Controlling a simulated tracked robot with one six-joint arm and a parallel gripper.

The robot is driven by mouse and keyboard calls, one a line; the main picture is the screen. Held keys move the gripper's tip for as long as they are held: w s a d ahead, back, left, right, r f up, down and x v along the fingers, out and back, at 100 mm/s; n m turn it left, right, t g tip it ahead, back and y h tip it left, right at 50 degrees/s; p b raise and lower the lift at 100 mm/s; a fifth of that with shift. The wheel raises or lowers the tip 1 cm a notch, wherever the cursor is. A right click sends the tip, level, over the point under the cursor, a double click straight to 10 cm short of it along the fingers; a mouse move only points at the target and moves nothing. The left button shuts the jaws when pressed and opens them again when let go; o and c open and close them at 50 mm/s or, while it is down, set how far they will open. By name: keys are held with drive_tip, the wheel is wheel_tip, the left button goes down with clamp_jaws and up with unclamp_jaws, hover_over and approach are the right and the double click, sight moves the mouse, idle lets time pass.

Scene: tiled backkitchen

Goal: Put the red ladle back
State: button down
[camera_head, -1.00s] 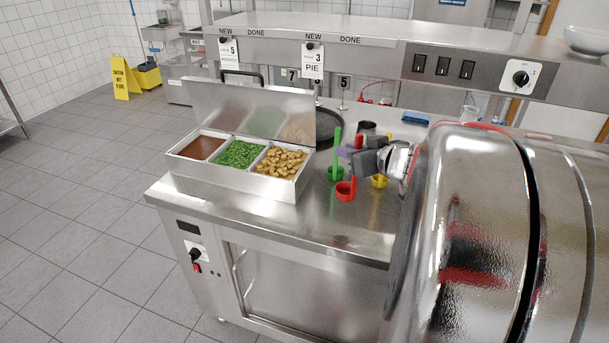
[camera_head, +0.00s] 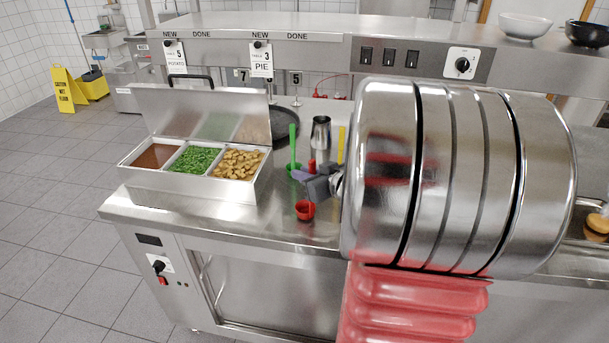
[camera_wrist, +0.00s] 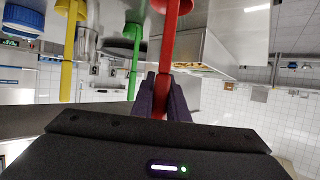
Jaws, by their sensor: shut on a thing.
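The red ladle is in my gripper, its red bowl (camera_head: 305,210) low in front and its handle tip (camera_head: 311,166) showing just above the jaws. My gripper (camera_head: 311,184) is shut on the handle over the counter, right of the food container. The wrist view, upside down, shows the red handle (camera_wrist: 171,45) running between the dark fingers (camera_wrist: 160,98). A green ladle (camera_head: 293,148) stands upright just behind and left of my gripper. A yellow ladle (camera_head: 341,143) stands behind to the right, its lower part hidden by my arm. I cannot tell whether the red bowl touches the counter.
An open steel container (camera_head: 200,188) with brown sauce, peas and golden chunks sits left on the counter (camera_head: 285,226). A metal cup (camera_head: 320,134) and dark round pan (camera_head: 285,125) stand behind the ladles. A steel shelf (camera_head: 330,49) carrying bowls (camera_head: 524,26) runs above.

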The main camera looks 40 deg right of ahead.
drive_tip(key=shift+f, duration=0.3)
drive_tip(key=c, duration=1.7)
unclamp_jaws()
drive_tip(key=shift+c, duration=0.2)
drive_tip(key=v, duration=1.2)
drive_tip(key=shift+a, duration=0.15)
